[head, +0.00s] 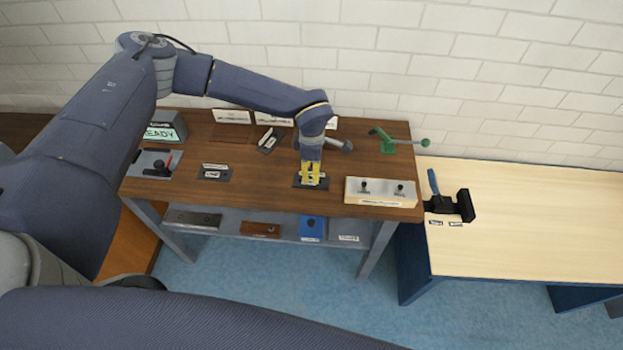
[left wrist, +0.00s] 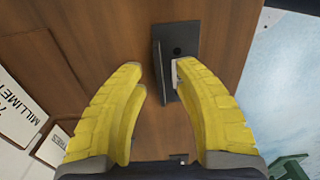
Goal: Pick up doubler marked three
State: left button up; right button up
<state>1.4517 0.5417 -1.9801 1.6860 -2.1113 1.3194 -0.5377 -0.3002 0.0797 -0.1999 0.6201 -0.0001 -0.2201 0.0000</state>
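A dark angled plate (head: 299,185) with a white label lies on the brown tabletop, just under my left gripper (head: 312,172). In the left wrist view the dark plate (left wrist: 180,38) shows a hole and an upright flange. The yellow fingers of the left gripper (left wrist: 160,72) are apart, with the flange between their tips. The right finger covers part of the label, so its number cannot be read. Two other dark labelled pieces lie on the table, one to the left (head: 214,174) and one tilted farther back (head: 268,141). My right gripper is out of view.
A pale block with two knobs (head: 380,191) stands right of the gripper, with a green clamp (head: 386,143) behind it. White sign cards (head: 231,117) line the back edge. A READY display (head: 163,129) stands at the left. A lighter bench (head: 540,210) adjoins on the right.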

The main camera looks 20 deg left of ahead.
pick_arm(q)
jog(key=shift+f, duration=0.3)
jog(key=shift+c, duration=0.2)
grip_shut()
